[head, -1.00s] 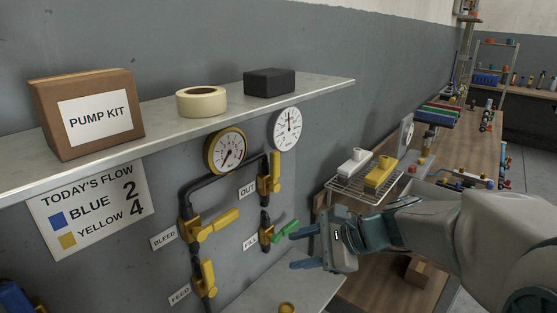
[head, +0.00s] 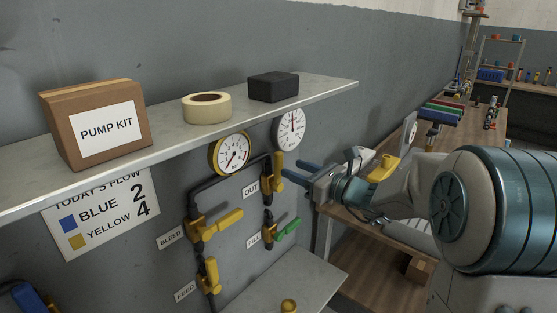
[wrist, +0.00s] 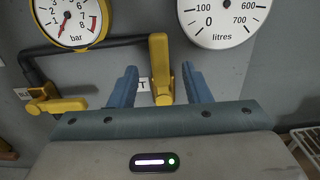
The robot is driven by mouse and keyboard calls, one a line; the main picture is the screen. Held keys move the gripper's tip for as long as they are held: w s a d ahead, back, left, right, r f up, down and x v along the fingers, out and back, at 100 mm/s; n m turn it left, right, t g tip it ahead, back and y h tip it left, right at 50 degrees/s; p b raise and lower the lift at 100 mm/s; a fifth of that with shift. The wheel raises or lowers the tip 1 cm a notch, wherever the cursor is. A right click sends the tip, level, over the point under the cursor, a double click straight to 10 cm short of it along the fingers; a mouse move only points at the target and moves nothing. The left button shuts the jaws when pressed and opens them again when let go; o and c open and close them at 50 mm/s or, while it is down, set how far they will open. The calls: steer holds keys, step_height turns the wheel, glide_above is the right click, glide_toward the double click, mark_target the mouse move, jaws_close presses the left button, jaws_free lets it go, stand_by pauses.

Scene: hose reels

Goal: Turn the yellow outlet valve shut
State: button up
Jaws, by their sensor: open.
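The yellow outlet valve (head: 279,172), beside the OUT label (head: 251,188), is on the wall panel below the white gauge. Its lever points upward, in line with the pipe. My gripper (head: 295,176) is open just to the right of the valve, level with its lever. In the wrist view, the yellow lever (wrist: 160,68) stands upright between the two blue fingers of my gripper (wrist: 164,85). A gap shows on both sides. Whether the fingertips reach past the lever is unclear.
The yellow bleed valve (head: 215,225), yellow feed valve (head: 208,278) and green fill valve (head: 286,231) are close by. A shelf (head: 330,93) juts out above. The pressure gauge (head: 230,153) and litres gauge (head: 290,130) sit near the outlet valve.

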mark_target(281, 164)
steer(key=p+x, duration=0.1)
steer(key=x, duration=0.5)
steer(key=shift+w+a, duration=0.15)
steer(key=shift+a, duration=0.15)
jaws_close()
